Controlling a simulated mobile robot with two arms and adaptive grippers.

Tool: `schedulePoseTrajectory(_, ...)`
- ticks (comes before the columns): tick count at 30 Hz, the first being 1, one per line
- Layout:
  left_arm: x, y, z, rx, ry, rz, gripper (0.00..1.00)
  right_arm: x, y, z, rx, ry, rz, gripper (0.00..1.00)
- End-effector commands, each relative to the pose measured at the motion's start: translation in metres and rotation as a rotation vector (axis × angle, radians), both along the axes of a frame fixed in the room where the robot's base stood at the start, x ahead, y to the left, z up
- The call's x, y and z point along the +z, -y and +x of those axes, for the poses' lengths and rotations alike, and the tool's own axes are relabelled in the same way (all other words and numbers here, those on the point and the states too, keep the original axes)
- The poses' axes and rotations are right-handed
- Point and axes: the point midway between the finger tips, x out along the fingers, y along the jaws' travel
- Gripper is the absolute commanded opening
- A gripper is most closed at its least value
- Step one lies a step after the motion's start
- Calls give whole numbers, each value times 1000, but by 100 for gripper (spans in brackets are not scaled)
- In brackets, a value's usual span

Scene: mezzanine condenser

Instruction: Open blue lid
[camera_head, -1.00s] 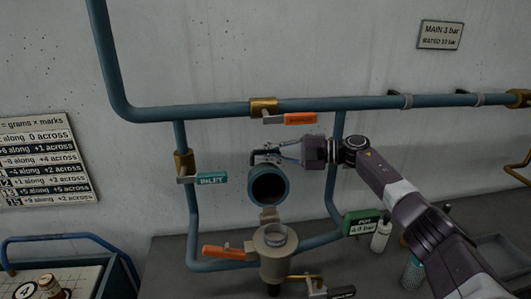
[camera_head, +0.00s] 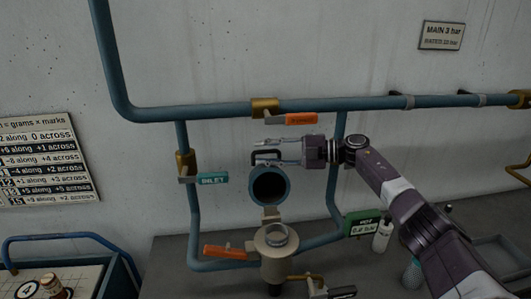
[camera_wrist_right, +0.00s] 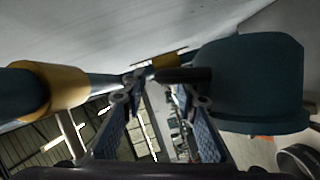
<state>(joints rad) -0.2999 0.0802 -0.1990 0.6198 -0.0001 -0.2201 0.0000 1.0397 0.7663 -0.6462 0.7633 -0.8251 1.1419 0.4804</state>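The blue lid (camera_head: 270,186) stands swung up on its hinge above the grey-beige vessel (camera_head: 272,250), its hollow dark inside facing me. The vessel's round mouth (camera_head: 277,235) is uncovered. The lid's dark handle (camera_head: 264,156) sits at its upper back. My right gripper (camera_head: 280,155) is beside the handle, behind the top of the lid. In the right wrist view the lid (camera_wrist_right: 250,85) fills the right, and its handle (camera_wrist_right: 184,75) reaches toward the space near my fingertips (camera_wrist_right: 160,88). The fingers are apart, with background showing between them. My left gripper is not in view.
Blue pipes (camera_head: 215,110) run along the wall. Orange-handled valves (camera_head: 300,119) are above and left of the vessel (camera_head: 226,252). A green gauge sign (camera_head: 362,224) and white bottle (camera_head: 382,236) stand to the right. A blue-railed cart (camera_head: 75,238) is at lower left.

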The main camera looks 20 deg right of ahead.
Motion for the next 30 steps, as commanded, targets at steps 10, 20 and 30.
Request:
schedulePoseTrajectory(10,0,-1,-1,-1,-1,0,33,2,17,-11,-5,0,-1,27)
schedulePoseTrajectory(20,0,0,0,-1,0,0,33,11,71,-53,-4,-2,-2,27)
schedulePoseTrajectory(30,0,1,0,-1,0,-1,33,16,95,-72,0,0,0,27)
